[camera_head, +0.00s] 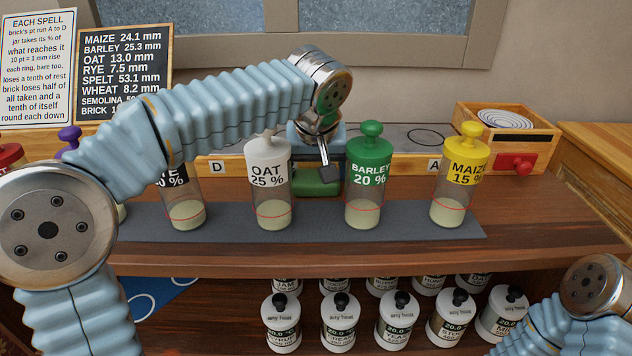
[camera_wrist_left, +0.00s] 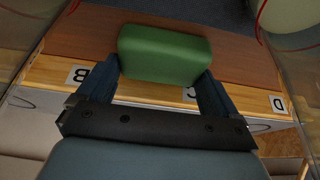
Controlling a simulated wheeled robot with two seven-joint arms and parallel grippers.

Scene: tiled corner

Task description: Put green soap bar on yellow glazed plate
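The green soap bar (camera_head: 318,182) lies behind the row of jars, between the oat and barley jars, partly hidden by my left gripper (camera_head: 322,160). In the left wrist view the soap bar (camera_wrist_left: 165,55) is at the tips of my left gripper (camera_wrist_left: 160,75), with one finger close along each side. Whether the fingers press on it is unclear. The soap seems to be at the level of the brown wooden shelf. I see no yellow glazed plate in either view. My right gripper is out of view; only part of my right arm shows.
The oat jar (camera_head: 270,185) and green-topped barley jar (camera_head: 369,180) stand closely either side of the soap. A maize jar (camera_head: 460,180) is further right. A wooden box (camera_head: 520,150) with a red knob is at the back right. More jars stand on the lower shelf.

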